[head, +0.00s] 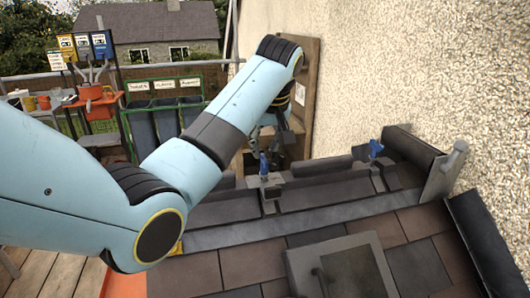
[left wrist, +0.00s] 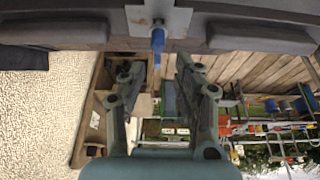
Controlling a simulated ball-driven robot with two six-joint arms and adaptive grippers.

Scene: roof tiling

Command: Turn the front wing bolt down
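A blue wing bolt (head: 264,165) stands upright on a grey metal clamp (head: 270,190) at the near left of the ridge. A second blue wing bolt (head: 376,149) stands further right, by the wall. My left gripper (head: 270,137) hangs just behind the left bolt, partly hidden by my own arm. In the left wrist view my left gripper (left wrist: 161,65) is open, its two fingers apart. A blue wing bolt (left wrist: 158,39) shows just past and between the fingertips, under a pale metal plate (left wrist: 158,18); I cannot tell whether they touch. My right gripper is not in view.
The rough wall (head: 420,60) rises close on the right. Dark ridge tiles (head: 330,190) and brown roof tiles (head: 250,262) lie in front, with a grey roof hatch (head: 340,265). A wooden frame (head: 308,90) stands behind my gripper. Green-framed bins (head: 165,115) stand behind left.

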